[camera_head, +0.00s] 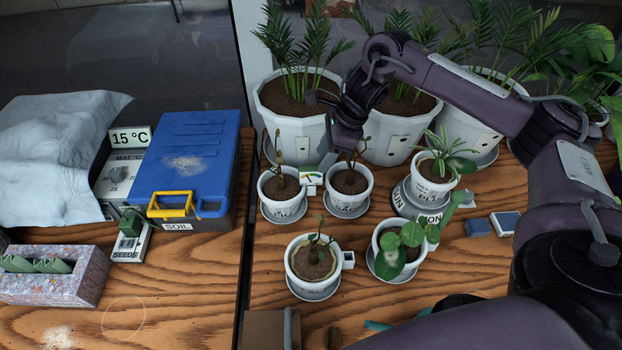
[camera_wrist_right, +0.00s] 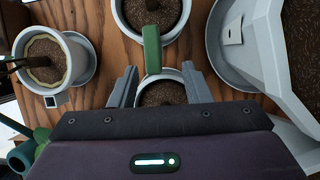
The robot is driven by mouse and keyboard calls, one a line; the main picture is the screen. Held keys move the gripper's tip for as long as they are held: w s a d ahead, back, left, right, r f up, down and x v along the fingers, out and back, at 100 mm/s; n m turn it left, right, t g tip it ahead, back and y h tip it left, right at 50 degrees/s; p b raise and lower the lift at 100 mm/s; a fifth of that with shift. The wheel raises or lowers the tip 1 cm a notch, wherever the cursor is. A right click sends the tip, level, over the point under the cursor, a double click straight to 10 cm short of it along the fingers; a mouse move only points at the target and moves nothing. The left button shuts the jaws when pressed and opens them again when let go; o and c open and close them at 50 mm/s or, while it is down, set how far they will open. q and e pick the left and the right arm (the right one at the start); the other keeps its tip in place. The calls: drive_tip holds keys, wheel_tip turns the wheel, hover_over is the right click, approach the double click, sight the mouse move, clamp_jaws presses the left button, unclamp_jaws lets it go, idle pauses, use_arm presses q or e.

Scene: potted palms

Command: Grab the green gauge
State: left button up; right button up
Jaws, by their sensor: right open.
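In the right wrist view a green upright piece (camera_wrist_right: 152,50), which looks like the gauge's body, stands between the pots, just beyond my fingertips. My right gripper (camera_head: 335,162) reaches down from above over the right one of these pots (camera_head: 350,186). Its two fingers (camera_wrist_right: 160,88) are apart, with nothing held between them. The gauge's lower part is hidden. My left gripper is not in view.
Small potted plants stand close around: a left pot (camera_head: 281,196), a front pot (camera_head: 312,266) and a round-leaved plant (camera_head: 400,250). Large palm pots (camera_head: 295,130) line the back. A blue soil box (camera_head: 185,150) sits left. Bare wood (camera_head: 200,300) shows at the front left.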

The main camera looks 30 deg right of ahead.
sight(315, 168)
drive_tip(key=x, duration=0.1)
drive_tip(key=p+x, duration=0.1)
drive_tip(key=x, duration=0.1)
drive_tip(key=a+p+x, duration=0.1)
drive_tip(key=x, duration=0.1)
drive_tip(key=shift+s, duration=0.2)
drive_tip(key=shift+w+a+f, duration=0.1)
drive_tip(key=shift+f, duration=0.35)
drive_tip(key=shift+c, duration=0.4)
clamp_jaws()
